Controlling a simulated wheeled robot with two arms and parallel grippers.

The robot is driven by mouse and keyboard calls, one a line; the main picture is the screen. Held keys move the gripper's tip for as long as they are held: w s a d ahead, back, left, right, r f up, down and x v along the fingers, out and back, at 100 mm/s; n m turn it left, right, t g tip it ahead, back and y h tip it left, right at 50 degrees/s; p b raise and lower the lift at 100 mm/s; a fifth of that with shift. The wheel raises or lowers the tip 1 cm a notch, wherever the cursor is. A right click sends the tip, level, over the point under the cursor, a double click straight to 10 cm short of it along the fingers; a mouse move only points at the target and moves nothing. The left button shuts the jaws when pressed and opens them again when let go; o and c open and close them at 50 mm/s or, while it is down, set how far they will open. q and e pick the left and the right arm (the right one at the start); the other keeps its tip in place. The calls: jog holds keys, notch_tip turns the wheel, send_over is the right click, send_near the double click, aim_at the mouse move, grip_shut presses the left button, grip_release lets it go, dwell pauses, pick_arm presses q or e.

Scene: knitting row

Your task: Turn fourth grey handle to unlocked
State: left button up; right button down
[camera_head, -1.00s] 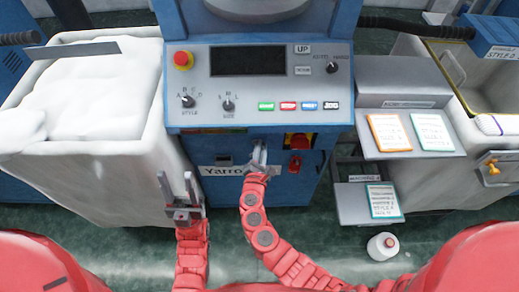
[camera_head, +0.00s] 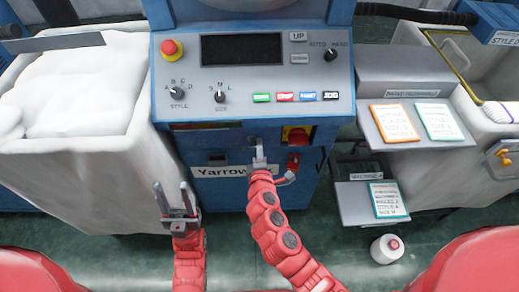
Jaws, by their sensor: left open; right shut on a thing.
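My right gripper (camera_head: 259,158) is at the front of the blue machine (camera_head: 225,190), just above the "Yarrow" label (camera_head: 222,171). It is shut on a small grey part there, apparently the grey handle, mostly hidden by the jaws. I cannot tell whether the handle is at locked or unlocked. My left gripper (camera_head: 171,195) is open and empty, fingers pointing up, in front of the white bin at the left of the machine.
A control panel (camera_head: 350,85) with a red emergency button (camera_head: 171,49) sits above. A red part (camera_head: 294,163) is just right of my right gripper.

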jog(key=shift+f+m, duration=0.1)
jog(key=shift+m, duration=0.3)
jog(key=c, duration=0.9)
grip_release()
jog(key=shift+o, duration=0.2)
jog(key=s+r+b, duration=0.2)
jog(key=s+r, duration=0.1)
jog(key=s, duration=1.4)
jog(key=shift+r+b, duration=0.2)
jog(key=shift+b, duration=0.15)
